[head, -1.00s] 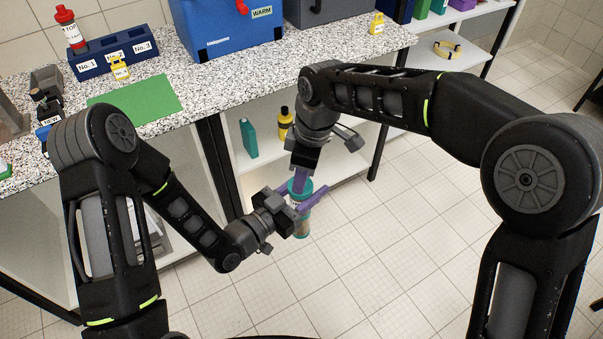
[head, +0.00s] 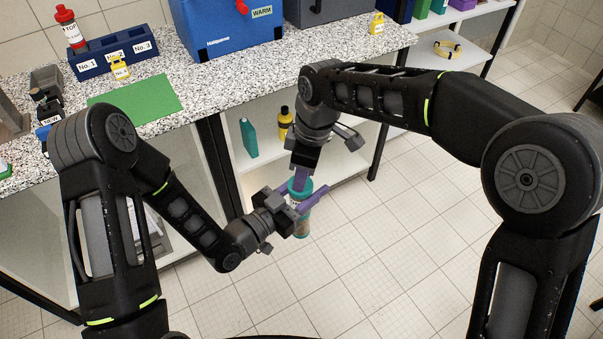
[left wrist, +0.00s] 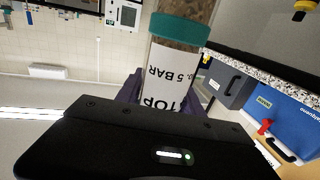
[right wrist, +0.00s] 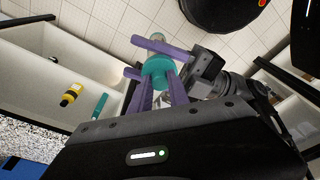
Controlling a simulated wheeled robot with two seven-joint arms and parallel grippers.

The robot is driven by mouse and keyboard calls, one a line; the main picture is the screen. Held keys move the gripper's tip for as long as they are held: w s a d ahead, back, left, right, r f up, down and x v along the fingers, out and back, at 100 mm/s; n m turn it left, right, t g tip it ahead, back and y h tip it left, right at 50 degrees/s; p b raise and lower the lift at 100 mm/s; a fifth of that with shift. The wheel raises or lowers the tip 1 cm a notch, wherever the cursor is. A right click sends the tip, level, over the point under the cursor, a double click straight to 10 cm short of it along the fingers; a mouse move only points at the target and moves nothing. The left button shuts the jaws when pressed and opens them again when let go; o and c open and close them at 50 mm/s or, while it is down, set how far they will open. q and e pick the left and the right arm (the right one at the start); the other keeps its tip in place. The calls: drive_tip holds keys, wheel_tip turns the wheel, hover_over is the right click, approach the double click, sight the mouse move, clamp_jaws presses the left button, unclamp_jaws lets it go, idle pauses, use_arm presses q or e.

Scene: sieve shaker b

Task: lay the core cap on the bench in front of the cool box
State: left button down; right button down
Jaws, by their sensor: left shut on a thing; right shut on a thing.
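A clear core tube with a white label shows in the left wrist view (left wrist: 172,75), with "TOP" and "5 BAR" readable on it and a teal end piece at its lower end. My left gripper (head: 292,203) is shut around the tube body, in front of the bench. The teal core cap (right wrist: 157,71) sits at the tube's upper end. My right gripper (right wrist: 160,88) is shut on this cap from above; whether the cap is loose from the tube cannot be told. The blue cool box (head: 220,32), marked "WARM", stands at the back of the speckled bench (head: 225,77).
A green mat (head: 137,103) lies left of the free bench strip before the blue box. A dark grey box (head: 325,10) is right of the blue box. Bottles stand on the shelf below.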

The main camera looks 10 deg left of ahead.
drive_tip(key=shift+r, duration=0.2)
idle(0.6)
drive_tip(key=shift+r, duration=0.9)
drive_tip(key=shift+r, duration=2.05)
